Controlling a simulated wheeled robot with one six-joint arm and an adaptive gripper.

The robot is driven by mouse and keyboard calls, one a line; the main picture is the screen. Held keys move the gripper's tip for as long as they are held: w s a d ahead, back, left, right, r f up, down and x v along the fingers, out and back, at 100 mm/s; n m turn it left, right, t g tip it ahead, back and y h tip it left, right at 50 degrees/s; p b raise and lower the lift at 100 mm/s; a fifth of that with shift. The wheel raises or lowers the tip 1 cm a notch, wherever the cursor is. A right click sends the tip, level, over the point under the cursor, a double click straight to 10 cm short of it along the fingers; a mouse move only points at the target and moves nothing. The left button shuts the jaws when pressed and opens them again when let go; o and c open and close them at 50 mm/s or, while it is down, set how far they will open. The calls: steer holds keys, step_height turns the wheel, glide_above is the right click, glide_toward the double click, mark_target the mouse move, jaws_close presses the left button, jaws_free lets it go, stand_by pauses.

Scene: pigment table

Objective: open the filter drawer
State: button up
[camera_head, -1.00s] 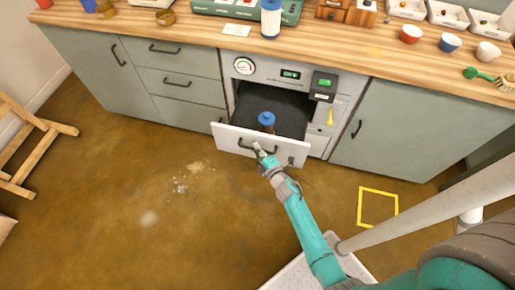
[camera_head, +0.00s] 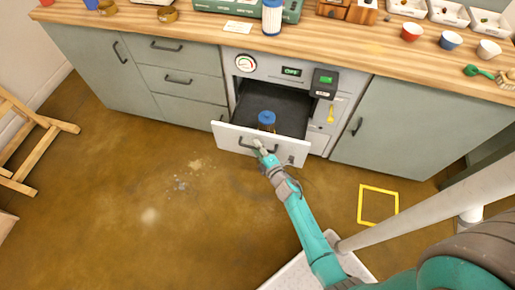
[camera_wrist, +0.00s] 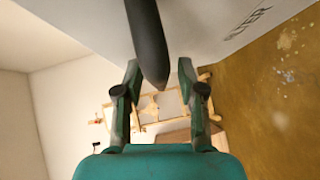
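The filter drawer (camera_head: 232,134) is pulled out from the grey cabinet unit, with its dark inside showing. A brown filter with a blue cap (camera_head: 267,117) stands in it. The drawer's white front also shows in the wrist view (camera_wrist: 215,30), with the lettering "FILTER". My gripper (camera_head: 259,146) is at the dark drawer handle (camera_head: 245,146). In the wrist view the handle bar (camera_wrist: 148,40) reaches between my two fingers (camera_wrist: 160,75). The fingers stand apart, with gaps on both sides of the bar.
Above the drawer are a round gauge (camera_head: 245,63), a display reading "OFF" (camera_head: 292,72) and a dark box with a green screen (camera_head: 325,83). A yellow square (camera_head: 378,205) marks the floor at right. A wooden frame (camera_head: 30,145) stands at left. Floor before the drawer is clear.

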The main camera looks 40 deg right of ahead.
steer(key=s+a+r, duration=0.1)
steer(key=s, duration=1)
steer(key=shift+s+a+r, duration=0.15)
steer(key=shift+s+r, duration=0.2)
steer(key=shift+s, duration=0.05)
steer(key=s+a+r+m, duration=0.3)
steer(key=s+a+r, duration=0.2)
steer(key=s, duration=0.2)
steer(key=s+a+r+m, duration=0.4)
steer(key=s, duration=0.3)
steer(key=s+a+r+m+g+y, duration=0.1)
steer(key=s+a+r+m, duration=0.2)
steer(key=s+r+m, duration=0.5)
steer(key=s+r, duration=0.5)
steer(key=r, duration=0.3)
steer(key=shift+s+a+r+g+y, duration=0.2)
steer(key=shift+s+r+g+y, duration=0.1)
steer(key=shift+r+y, duration=0.1)
